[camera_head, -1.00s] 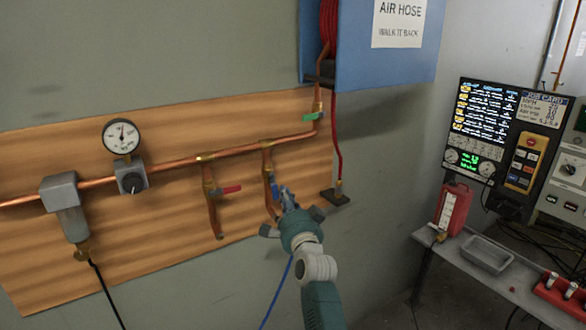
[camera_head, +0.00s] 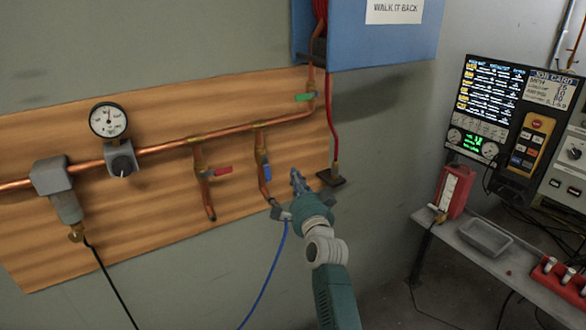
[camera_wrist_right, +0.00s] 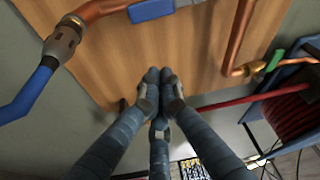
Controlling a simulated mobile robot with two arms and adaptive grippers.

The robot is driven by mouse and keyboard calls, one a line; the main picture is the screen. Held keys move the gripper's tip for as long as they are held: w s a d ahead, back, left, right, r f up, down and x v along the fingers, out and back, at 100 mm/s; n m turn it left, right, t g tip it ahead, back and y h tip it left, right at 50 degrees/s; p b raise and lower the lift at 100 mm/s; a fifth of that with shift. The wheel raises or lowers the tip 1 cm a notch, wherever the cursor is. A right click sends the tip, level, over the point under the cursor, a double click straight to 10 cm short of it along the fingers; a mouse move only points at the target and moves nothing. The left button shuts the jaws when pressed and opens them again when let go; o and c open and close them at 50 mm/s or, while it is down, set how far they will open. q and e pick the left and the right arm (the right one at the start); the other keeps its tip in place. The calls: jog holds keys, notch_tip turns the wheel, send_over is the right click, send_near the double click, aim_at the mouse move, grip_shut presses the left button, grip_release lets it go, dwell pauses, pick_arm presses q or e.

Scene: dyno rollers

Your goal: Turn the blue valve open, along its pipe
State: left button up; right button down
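The blue valve (camera_head: 267,167) is on the second short branch pipe of the wooden board. Its blue handle hangs downward, lying along the vertical copper pipe (camera_head: 260,143). In the right wrist view the blue handle (camera_wrist_right: 152,9) shows at the top edge, also lying roughly along its pipe. My right gripper (camera_head: 297,178) is to the right of the valve and apart from it. In the right wrist view its fingertips (camera_wrist_right: 157,84) are together with nothing visible between them. My left gripper is in neither view.
A red-handled valve (camera_head: 221,171) sits on the branch to the left, across its pipe. A green-handled valve (camera_head: 305,97) is up right, near the blue hose box (camera_head: 385,45). A blue hose (camera_head: 268,280) hangs below the blue valve's pipe. A shelf (camera_head: 470,255) stands at right.

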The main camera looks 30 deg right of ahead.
pick_arm(q)
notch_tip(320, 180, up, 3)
jog(key=p, duration=0.2)
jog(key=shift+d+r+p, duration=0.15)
jog(key=shift+p, duration=0.15)
pick_arm(e)
jog(key=a+v, duration=0.1)
jog(key=v, duration=0.7)
jog(key=shift+w+a+r, duration=0.25)
jog(key=shift+r, duration=0.45)
jog(key=shift+f, duration=0.1)
